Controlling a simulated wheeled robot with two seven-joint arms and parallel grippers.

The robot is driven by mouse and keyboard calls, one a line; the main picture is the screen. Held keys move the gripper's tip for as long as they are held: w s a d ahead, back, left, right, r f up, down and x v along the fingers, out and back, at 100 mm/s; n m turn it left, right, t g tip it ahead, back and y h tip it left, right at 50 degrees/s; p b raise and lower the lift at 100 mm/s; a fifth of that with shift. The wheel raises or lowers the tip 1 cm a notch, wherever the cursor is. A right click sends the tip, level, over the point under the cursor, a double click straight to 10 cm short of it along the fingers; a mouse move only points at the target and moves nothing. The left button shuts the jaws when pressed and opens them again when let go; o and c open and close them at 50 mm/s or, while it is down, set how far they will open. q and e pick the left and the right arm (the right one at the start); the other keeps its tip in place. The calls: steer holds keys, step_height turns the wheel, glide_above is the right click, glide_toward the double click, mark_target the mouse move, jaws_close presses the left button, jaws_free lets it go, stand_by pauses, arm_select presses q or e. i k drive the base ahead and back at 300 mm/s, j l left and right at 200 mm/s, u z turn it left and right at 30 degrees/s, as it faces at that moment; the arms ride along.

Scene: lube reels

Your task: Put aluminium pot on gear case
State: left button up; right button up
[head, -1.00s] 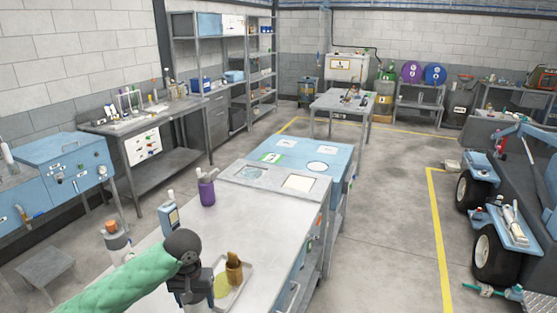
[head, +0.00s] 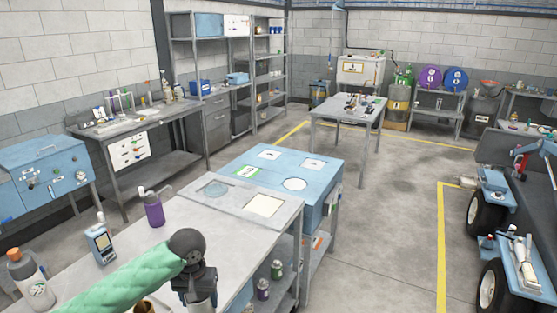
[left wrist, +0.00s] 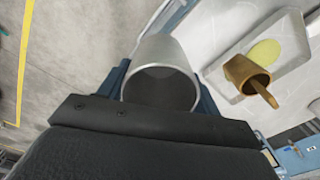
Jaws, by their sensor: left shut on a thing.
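My left gripper (head: 195,288) is at the bottom of the head view, over the near workbench. In the left wrist view it is shut on the aluminium pot (left wrist: 168,55), a plain silver cylinder between the two blue fingers. I see the pot's open mouth and dark inside. In the head view the gripper and the picture's bottom edge mostly hide the pot. I cannot tell for sure which thing is the gear case. A blue case-like unit (head: 325,170) with marked spots on its top stands beyond the workbench. My right gripper is not in view.
The workbench (head: 225,235) holds a purple container (head: 154,208), a blue handheld device (head: 100,243) and a grey bottle (head: 30,280). Open floor (head: 400,220) lies right of the bench.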

mark_target(310, 175)
steer(key=i+l+u, duration=0.15)
steer(key=i+l, duration=1.15)
steer(key=l, duration=0.15)
steer(key=i+l, duration=0.25)
steer(key=l, duration=0.15)
steer(key=i+l+u, duration=0.1)
steer(key=l, duration=0.25)
steer(key=i+l, duration=0.35)
steer(key=l, duration=0.3)
steer(key=i+l, duration=0.1)
steer(key=l, duration=0.2)
steer(key=u, duration=0.05)
